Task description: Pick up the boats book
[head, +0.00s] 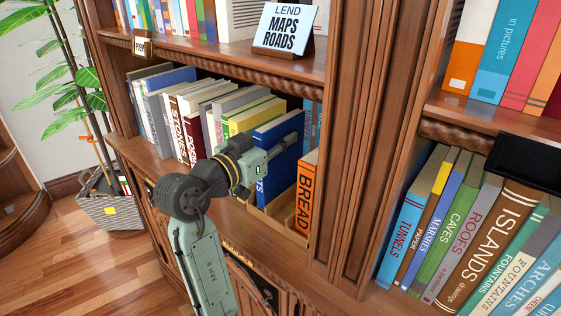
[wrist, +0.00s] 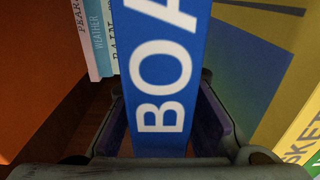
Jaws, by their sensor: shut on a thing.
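The boats book is blue with white lettering. In the wrist view the boats book (wrist: 163,70) stands between my two fingers, and "BOA" shows on its spine. In the head view the boats book (head: 276,136) is upright on the middle shelf, partly hidden by my arm, with only "TS" showing low on its spine. My gripper (wrist: 168,125) is shut on the book, one finger on each side. In the head view my gripper (head: 285,143) is at the book's upper part. Whether the book's base touches the shelf is hard to tell.
An orange BREAD book (head: 306,190) stands close on the right, by a wooden holder (head: 270,226). Yellow and green books (head: 250,116) stand on the left. A MAPS ROADS sign (head: 285,30) stands on the shelf above. A thick wooden upright (head: 365,130) is at the right.

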